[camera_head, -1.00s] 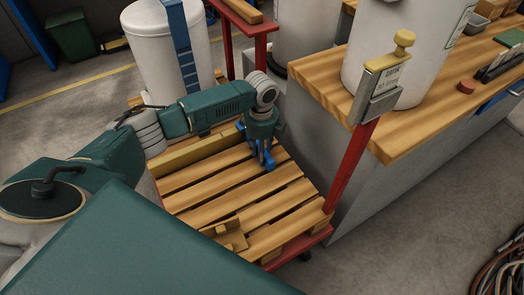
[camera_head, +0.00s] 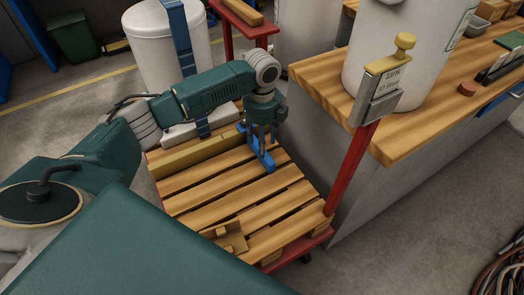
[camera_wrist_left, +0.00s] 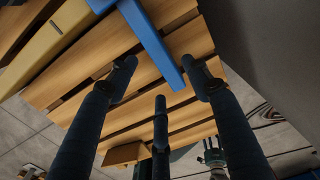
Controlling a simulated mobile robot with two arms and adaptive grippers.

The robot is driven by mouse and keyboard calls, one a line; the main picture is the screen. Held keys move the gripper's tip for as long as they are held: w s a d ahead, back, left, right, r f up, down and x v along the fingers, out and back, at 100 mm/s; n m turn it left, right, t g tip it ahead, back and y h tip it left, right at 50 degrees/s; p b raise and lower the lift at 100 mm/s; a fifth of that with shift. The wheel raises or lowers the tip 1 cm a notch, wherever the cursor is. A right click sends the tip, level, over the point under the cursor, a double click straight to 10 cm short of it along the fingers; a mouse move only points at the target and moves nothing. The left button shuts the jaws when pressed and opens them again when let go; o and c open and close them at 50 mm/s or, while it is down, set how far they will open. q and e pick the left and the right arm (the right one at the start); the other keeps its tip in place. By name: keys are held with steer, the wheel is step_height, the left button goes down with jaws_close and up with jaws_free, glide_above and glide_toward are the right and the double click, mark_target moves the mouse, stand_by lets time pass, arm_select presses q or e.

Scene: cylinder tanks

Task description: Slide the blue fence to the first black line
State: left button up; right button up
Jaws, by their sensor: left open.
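The blue fence (camera_head: 262,157) lies across the wooden slats of the pallet-like cart deck (camera_head: 240,190), and its far end meets the yellow beam (camera_head: 200,155). My left gripper (camera_head: 264,150) points down over the fence. In the left wrist view the blue fence (camera_wrist_left: 156,42) runs between the two front fingertips of my open left gripper (camera_wrist_left: 160,68); I cannot tell whether they touch it. A short dark line (camera_wrist_left: 55,27) shows on the yellow beam (camera_wrist_left: 45,45). A small teal shape low in that view looks like my right gripper (camera_wrist_left: 212,155); its fingers are unclear.
A wooden block (camera_head: 230,238) sits near the deck's front. A red post (camera_head: 350,175) with a label holder stands at the right corner, close to the workbench (camera_head: 400,145). A white tank (camera_head: 165,45) stands behind the deck.

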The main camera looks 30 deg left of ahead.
arm_select(q)
step_height(320, 180, up, 5)
steer(key=shift+r, duration=0.1)
stand_by(0.6)
